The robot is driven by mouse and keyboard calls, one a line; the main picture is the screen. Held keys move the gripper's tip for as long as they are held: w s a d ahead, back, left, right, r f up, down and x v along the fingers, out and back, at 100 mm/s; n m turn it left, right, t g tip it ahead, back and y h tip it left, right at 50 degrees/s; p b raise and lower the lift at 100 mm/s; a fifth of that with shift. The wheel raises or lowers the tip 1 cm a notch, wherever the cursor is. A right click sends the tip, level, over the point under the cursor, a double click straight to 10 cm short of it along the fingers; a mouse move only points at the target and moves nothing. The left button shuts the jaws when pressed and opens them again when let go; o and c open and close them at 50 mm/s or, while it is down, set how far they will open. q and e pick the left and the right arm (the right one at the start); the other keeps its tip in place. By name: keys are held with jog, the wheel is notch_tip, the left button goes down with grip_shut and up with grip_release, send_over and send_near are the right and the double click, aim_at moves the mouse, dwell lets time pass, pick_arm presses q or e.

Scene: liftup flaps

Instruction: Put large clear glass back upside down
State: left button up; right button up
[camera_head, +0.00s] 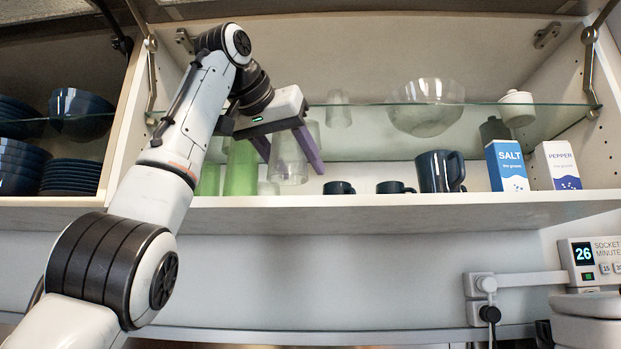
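My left gripper (290,152), with purple fingers, reaches into the open wall cabinet from the left. A large clear glass (289,170) stands between its fingers, which appear to close on its sides. The glass looks roughly upright in line, and its lower end shows slightly above the cabinet floor's front edge. Its upper part is partly hidden by the gripper, and I cannot clearly tell which end is the rim. My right gripper is not in view.
Green glasses (241,170) stand left. A glass shelf (375,147) holds a clear bowl (425,107), a small glass (338,110) and a white pot (516,108). Dark cups (338,187), a dark mug (437,172), salt (507,166) and pepper boxes (557,166) stand right.

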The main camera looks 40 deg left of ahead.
pick_arm(q)
jog(key=w, duration=0.1)
jog(key=w+a+p, duration=0.1)
jog(key=w, duration=0.2)
jog(key=shift+w+a, duration=0.25)
jog(key=shift+f, duration=1.75)
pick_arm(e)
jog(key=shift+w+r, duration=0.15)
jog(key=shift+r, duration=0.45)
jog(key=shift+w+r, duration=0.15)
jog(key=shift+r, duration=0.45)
pick_arm(q)
jog(key=shift+f, duration=0.15)
jog(key=o, duration=1.2)
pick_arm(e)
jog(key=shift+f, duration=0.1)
